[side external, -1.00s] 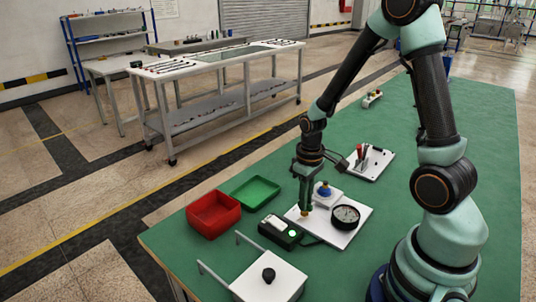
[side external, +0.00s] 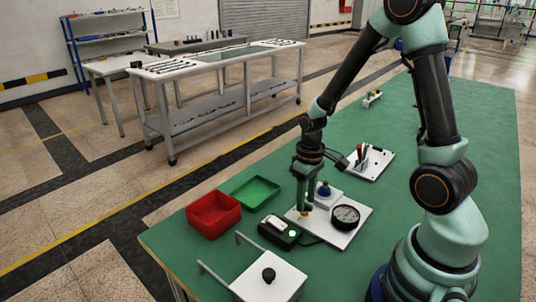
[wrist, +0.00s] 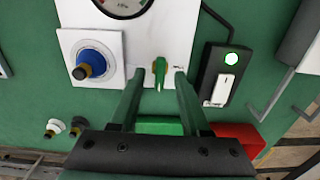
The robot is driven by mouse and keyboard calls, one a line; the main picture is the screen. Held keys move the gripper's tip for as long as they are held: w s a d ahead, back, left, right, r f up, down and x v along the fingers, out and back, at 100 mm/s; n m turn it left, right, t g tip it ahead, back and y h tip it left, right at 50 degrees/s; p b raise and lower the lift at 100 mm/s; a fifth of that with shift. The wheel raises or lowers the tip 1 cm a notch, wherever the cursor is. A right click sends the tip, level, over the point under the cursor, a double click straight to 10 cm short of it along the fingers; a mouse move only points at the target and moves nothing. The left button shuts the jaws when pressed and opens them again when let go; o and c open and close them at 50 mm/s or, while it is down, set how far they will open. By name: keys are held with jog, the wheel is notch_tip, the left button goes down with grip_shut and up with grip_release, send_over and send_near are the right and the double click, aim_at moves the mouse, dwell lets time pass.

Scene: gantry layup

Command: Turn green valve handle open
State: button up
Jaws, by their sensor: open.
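The green valve handle (wrist: 159,72) stands on a white panel (wrist: 183,28) in the wrist view, its bar running roughly up and down the picture. My gripper (wrist: 160,76) is open, with one finger on each side of the handle. I cannot tell whether either finger touches it. In the side view my gripper (side external: 304,209) points down over the left part of the panel (side external: 338,237) and largely hides the valve.
A gauge (side external: 345,216) and a blue knob (side external: 324,190) sit close to my gripper. A black box with a lit green button (side external: 280,231) lies beside the panel. A red bin (side external: 213,215), a green tray (side external: 255,193) and a white lidded box (side external: 269,283) stand nearby.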

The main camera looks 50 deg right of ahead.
notch_tip(320, 180, up, 12)
dwell(0.5)
jog(key=shift+f, duration=0.1)
jog(key=s+a+r+t, duration=0.3)
jog(key=a+r+t, duration=0.2)
jog(key=a+r, duration=0.3)
jog(key=shift+a+r+t, duration=0.3)
jog(key=shift+a+r, duration=0.1)
jog(key=shift+r, duration=0.3)
